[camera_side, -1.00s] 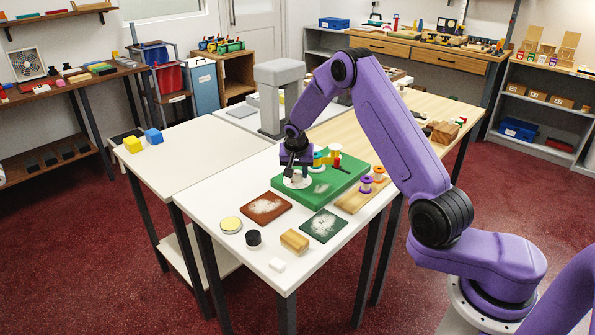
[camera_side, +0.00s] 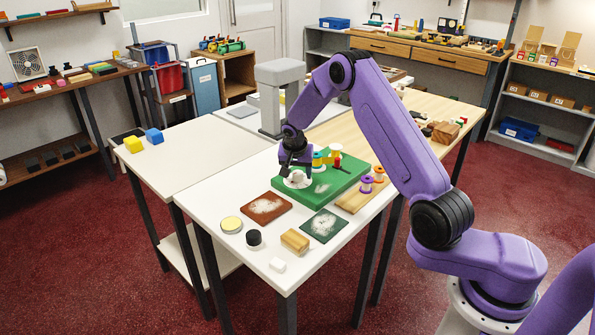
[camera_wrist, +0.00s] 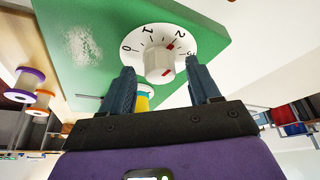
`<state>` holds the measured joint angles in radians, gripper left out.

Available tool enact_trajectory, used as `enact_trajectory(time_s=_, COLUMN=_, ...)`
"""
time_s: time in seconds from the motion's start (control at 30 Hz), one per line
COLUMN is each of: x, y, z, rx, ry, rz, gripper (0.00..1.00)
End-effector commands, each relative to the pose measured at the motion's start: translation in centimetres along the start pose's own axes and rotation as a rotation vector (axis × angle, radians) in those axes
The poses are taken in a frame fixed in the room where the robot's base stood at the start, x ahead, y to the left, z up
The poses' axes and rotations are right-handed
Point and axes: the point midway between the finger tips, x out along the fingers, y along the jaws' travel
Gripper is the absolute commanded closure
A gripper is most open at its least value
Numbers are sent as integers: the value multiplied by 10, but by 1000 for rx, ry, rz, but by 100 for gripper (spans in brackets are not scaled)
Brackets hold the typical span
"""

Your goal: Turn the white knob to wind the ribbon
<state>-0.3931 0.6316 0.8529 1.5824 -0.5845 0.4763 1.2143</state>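The white knob (camera_wrist: 160,66) stands on a round white dial (camera_wrist: 188,42) numbered from 0 to 3. A red mark on the dial lies near the 2, and the knob carries a red mark too. The dial sits on a green board (camera_side: 345,178). My gripper (camera_wrist: 160,70) is open, with one dark finger on each side of the knob and a visible gap on both sides. In the side view my gripper (camera_side: 295,170) is low over the dial and partly hides the knob. A spool with yellow and blue (camera_wrist: 142,98) shows partly behind my fingers; I cannot make out the ribbon.
A wooden strip with small spools (camera_side: 366,184) lies right of the board. A brown swatch (camera_side: 267,208), a green swatch (camera_side: 324,226), a black round piece (camera_side: 253,238) and a wooden block (camera_side: 295,240) lie in front. A grey stand (camera_side: 278,100) rises behind.

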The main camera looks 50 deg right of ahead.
Motion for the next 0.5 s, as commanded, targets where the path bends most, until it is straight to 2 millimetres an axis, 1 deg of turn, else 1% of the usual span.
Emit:
enact_trajectory(time_s=0.17, x=-2, y=0, z=0, rx=0, ry=1, rz=-1, gripper=38)
enact_trajectory(time_s=0.27, x=-11, y=-1, z=-1, rx=0, ry=2, rz=-2, gripper=38)
enact_trajectory(time_s=0.37, x=-25, y=-1, z=-1, rx=0, ry=4, rz=-4, gripper=38)
enact_trajectory(time_s=0.5, x=-52, y=-1, z=-1, rx=0, ry=4, rz=-4, gripper=38)
